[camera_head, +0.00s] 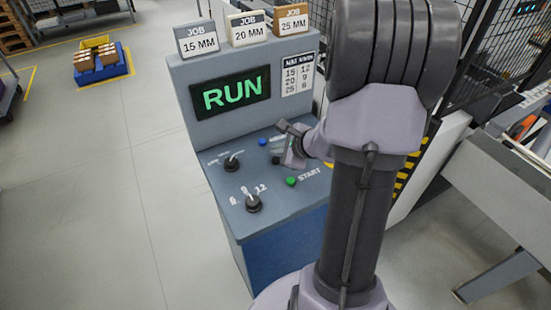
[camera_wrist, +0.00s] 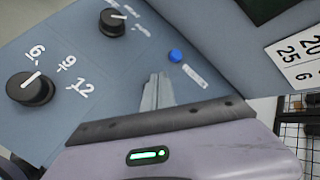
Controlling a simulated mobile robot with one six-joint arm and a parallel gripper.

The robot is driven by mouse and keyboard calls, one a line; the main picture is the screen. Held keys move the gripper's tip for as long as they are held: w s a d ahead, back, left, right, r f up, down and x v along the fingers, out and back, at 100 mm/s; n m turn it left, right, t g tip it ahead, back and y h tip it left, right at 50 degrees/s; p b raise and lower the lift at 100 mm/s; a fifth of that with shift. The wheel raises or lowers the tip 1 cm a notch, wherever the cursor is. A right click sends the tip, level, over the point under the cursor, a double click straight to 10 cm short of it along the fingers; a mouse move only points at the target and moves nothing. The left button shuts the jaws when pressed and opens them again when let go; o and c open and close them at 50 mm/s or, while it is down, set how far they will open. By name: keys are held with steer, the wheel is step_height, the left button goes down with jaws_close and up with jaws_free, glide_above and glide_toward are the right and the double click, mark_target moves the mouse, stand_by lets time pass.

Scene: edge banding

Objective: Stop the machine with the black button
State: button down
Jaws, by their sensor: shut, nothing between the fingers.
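The machine's control panel (camera_head: 225,180) has a sloped grey top, and its screen (camera_head: 230,94) reads RUN in green. My gripper (camera_head: 287,163) is low over the right part of the panel, its fingers pointing down. In the wrist view the fingers (camera_wrist: 157,80) are together with nothing between them. A small dark shape (camera_head: 276,160) beside the fingertips may be the black button; I cannot tell whether they touch. No black push button shows in the wrist view; the fingers may hide it.
A blue button (camera_head: 263,142) is behind the fingers and also shows in the wrist view (camera_wrist: 175,55). A green START button (camera_head: 291,181) is nearer. Two black knobs (camera_head: 232,163) (camera_head: 253,204) are left. Job cards (camera_head: 248,28) stand on top. Mesh fencing (camera_head: 490,60) is right.

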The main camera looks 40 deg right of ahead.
mark_target(278, 161)
stand_by(0.5)
steer(key=shift+f+b, duration=0.4)
steer(key=shift+b, duration=0.25)
steer(key=shift+f+b, duration=0.5)
steer(key=shift+b, duration=0.1)
stand_by(0.4)
steer(key=shift+r, duration=0.15)
steer(key=shift+r+p, duration=0.6)
steer(key=shift+r, duration=0.15)
step_height(278, 161, up, 5)
steer(key=p, duration=0.4)
steer(key=shift+r, duration=0.1)
stand_by(0.5)
